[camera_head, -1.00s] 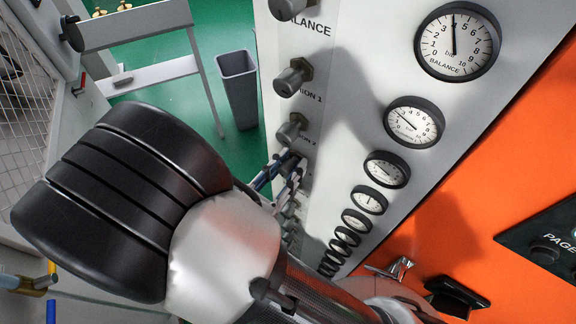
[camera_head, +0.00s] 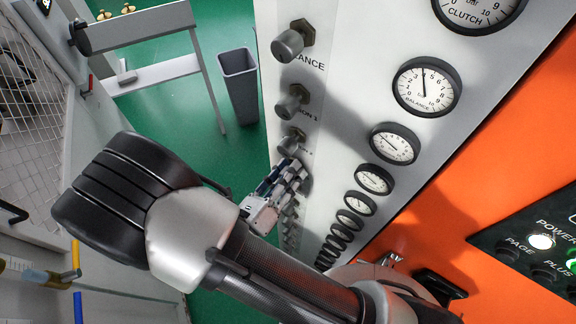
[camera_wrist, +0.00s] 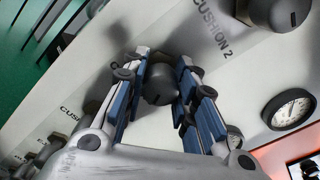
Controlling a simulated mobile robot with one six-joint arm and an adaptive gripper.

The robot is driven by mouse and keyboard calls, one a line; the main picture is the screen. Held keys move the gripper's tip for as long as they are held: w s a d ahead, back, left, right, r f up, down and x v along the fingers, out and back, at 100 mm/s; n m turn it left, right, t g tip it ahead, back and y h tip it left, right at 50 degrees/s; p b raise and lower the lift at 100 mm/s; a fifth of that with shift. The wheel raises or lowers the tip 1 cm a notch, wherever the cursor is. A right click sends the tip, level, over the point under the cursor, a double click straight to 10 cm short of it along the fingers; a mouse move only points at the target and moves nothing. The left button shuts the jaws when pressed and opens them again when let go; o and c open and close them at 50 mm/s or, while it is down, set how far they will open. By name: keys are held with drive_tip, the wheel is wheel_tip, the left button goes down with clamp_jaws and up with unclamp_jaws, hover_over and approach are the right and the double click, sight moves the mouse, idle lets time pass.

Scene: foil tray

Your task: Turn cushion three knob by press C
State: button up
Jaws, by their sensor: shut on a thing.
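My gripper (camera_head: 282,180) is at the column of knobs on the grey panel. In the wrist view my gripper (camera_wrist: 160,66) has its blue-sided fingers on either side of a dark round knob (camera_wrist: 160,88) and is shut on it. This knob comes after the one labelled CUSHION 2 (camera_wrist: 275,10); its own label, partly hidden, reads only "CUS". In the head view my fingers cover the gripped knob. The cushion 2 knob (camera_head: 292,141) shows just above my fingers there.
The balance knob (camera_head: 290,43) and cushion 1 knob (camera_head: 291,103) stick out higher up. Dials, including the balance gauge (camera_head: 427,87), run down beside them. Orange panel (camera_head: 480,175) with buttons is at right. A grey bin (camera_head: 239,85) stands on the green floor.

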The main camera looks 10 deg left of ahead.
drive_tip(key=n+p, duration=0.3)
drive_tip(key=n, duration=0.2)
drive_tip(key=shift+r+n+p, duration=0.15)
drive_tip(key=shift+n+p, duration=0.15)
drive_tip(key=n+p, duration=0.2)
drive_tip(key=n, duration=0.3)
drive_tip(key=shift+n, duration=0.7)
drive_tip(key=o, duration=1)
drive_tip(key=shift+o, duration=0.2)
drive_tip(key=v, duration=1.2)
drive_tip(key=shift+s, duration=0.1)
idle(1.6)
